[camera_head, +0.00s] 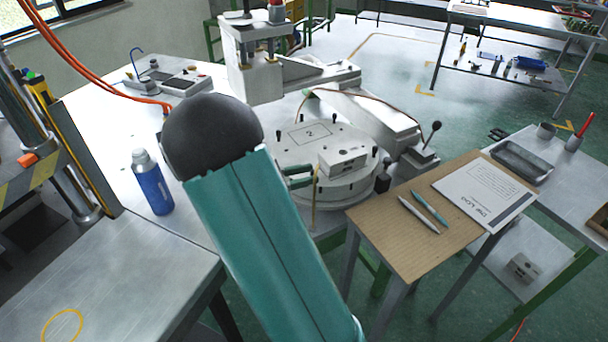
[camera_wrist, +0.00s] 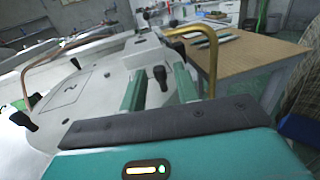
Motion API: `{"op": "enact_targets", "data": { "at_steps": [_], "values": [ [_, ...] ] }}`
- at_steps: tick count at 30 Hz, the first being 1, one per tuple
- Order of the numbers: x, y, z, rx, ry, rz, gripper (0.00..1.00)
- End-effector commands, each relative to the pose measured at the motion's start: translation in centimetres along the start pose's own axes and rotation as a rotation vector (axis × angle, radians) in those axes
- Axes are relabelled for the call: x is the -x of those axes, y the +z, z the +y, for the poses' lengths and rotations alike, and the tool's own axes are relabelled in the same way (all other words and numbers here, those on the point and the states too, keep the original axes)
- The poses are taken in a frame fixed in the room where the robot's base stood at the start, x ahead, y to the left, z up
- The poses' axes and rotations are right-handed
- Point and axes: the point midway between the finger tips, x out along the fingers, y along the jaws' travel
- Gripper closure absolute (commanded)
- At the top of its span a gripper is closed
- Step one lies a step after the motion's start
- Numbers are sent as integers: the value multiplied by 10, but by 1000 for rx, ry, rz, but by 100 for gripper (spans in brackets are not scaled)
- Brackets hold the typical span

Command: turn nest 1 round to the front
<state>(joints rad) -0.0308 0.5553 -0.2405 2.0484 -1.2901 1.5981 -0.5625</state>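The round pale turntable (camera_head: 290,152) carries a nest plate marked 2 (camera_head: 308,133) on its far left part; the plate also shows in the wrist view (camera_wrist: 72,90). A grey metal block (camera_head: 343,159) sits on the near right part. I cannot read a number 1 anywhere. Black knobs stand around the rim. My gripper (camera_head: 306,176) is at the near left edge of the turntable. In the wrist view its two green fingers (camera_wrist: 159,88) are apart, with a black knob (camera_wrist: 160,76) showing in the gap, clear of both. My arm hides part of the table.
A bent brass rod (camera_wrist: 205,42) rises close to the right finger. A wooden-topped table (camera_head: 400,245) with pens and a paper stands to the right. A lever with a black ball (camera_head: 434,128) stands between them. A blue bottle (camera_head: 152,184) is left of my arm. The press (camera_head: 252,60) is behind.

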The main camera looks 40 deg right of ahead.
Motion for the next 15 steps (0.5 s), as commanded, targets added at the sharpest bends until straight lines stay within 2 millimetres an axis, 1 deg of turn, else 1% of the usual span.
{"op": "enact_targets", "data": {
  "at_steps": [1,4,11,15],
  "values": [
    [0,0,0,0,0,0,80],
    [0,0,0,0,0,0,99],
    [-1,0,-1,1,0,0,100],
    [-17,0,-14,3,9,-2,100]
  ]
}}
